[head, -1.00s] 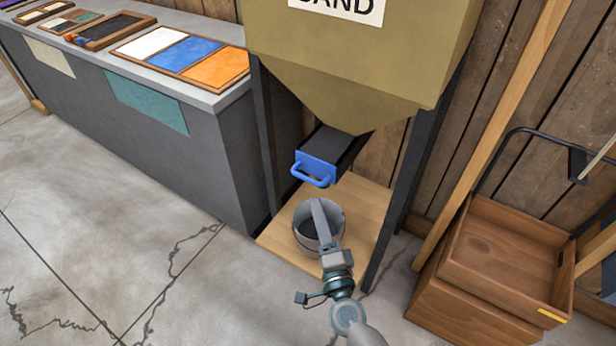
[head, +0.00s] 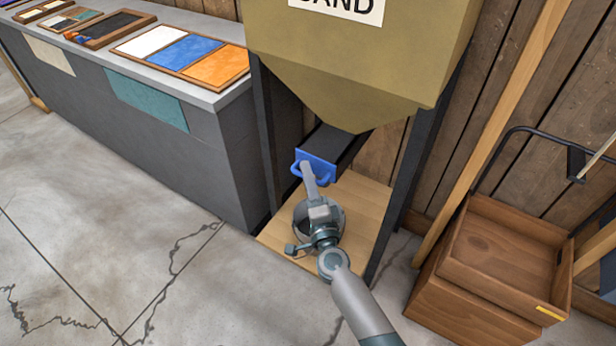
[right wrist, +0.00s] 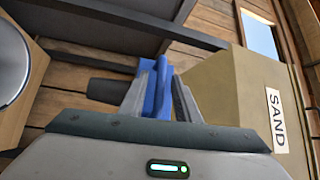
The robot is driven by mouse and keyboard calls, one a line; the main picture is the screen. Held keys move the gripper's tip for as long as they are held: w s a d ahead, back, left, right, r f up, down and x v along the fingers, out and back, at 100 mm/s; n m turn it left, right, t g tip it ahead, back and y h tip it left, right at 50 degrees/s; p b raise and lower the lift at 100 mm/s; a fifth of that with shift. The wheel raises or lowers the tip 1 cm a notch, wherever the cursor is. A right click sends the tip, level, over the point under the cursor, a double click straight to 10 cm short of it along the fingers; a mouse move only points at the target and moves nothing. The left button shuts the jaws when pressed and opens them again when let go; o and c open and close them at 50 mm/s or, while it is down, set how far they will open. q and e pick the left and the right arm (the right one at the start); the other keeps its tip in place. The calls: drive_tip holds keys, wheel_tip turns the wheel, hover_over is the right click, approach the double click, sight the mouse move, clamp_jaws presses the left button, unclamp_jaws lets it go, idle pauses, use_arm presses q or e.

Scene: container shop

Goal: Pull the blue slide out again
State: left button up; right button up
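The blue slide (head: 318,164) has a blue front plate and looped handle at the front end of a dark chute under the sand hopper. My right gripper (head: 306,172) reaches it from below and in front, its fingers at the handle. In the right wrist view, the blue handle (right wrist: 158,88) fills the narrow gap between the two fingers of my right gripper (right wrist: 160,95), which look closed on it. A grey bucket (head: 299,222) stands on the wooden board below, largely hidden by my right wrist. My left gripper is not in view.
The tan sand hopper (head: 360,75) stands on dark legs (head: 408,175) on both sides of the slide. A grey counter (head: 170,125) with coloured trays is on the left. Wooden crates (head: 505,255) are on the right. Floor at the front left is clear.

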drive_tip(key=shift+c, duration=0.5)
